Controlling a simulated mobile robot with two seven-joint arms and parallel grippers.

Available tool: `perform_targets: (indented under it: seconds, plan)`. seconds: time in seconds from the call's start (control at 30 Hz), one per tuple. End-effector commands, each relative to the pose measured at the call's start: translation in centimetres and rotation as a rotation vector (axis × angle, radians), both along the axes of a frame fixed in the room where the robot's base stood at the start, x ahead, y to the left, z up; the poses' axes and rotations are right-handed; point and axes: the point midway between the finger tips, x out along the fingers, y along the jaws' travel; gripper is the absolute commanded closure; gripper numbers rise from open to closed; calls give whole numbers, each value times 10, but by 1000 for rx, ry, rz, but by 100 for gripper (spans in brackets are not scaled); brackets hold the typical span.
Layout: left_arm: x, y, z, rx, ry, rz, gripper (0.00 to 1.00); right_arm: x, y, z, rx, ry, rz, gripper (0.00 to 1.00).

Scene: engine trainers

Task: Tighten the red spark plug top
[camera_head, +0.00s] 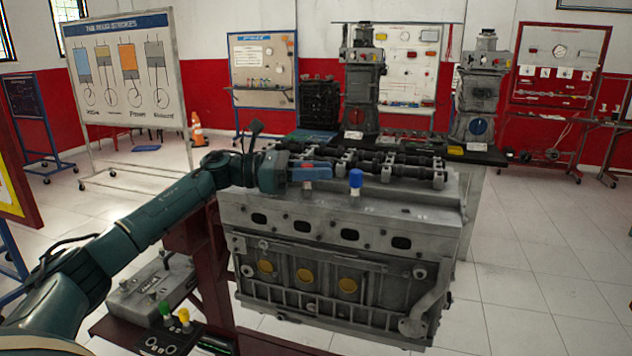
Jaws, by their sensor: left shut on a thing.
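The engine block (330,225) stands in the middle, with a dark shaft assembly along its top. My left gripper (312,173) reaches in from the left over the near top edge of the block. It is shut on the red spark plug top (309,164), of which only a small red part shows between the fingers. A pale stub shows just below the fingers at the block's top face. How well the red top is seated is hidden by the gripper. My right gripper is not in view.
A blue spark plug top (356,180) stands upright on the block, just right of my left gripper. A green top (165,309) and a yellow top (184,317) stand on the lower tray at left. Two engine trainers stand behind. The floor at right is clear.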

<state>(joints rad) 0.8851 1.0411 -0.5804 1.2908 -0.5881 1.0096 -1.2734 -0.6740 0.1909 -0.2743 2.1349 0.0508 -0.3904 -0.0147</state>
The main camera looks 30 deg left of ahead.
Motion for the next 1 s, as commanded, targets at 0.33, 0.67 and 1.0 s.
perform_targets:
  seconds: [0.33, 0.67, 1.0]
  plan:
    - [-3, -3, 1, -4, -6, -197, 100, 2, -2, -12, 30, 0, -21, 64]
    - [-5, -3, 2, -2, -4, -258, 100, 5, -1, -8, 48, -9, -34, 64]
    - [-5, -3, 2, -2, -4, -261, 100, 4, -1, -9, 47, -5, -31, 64]
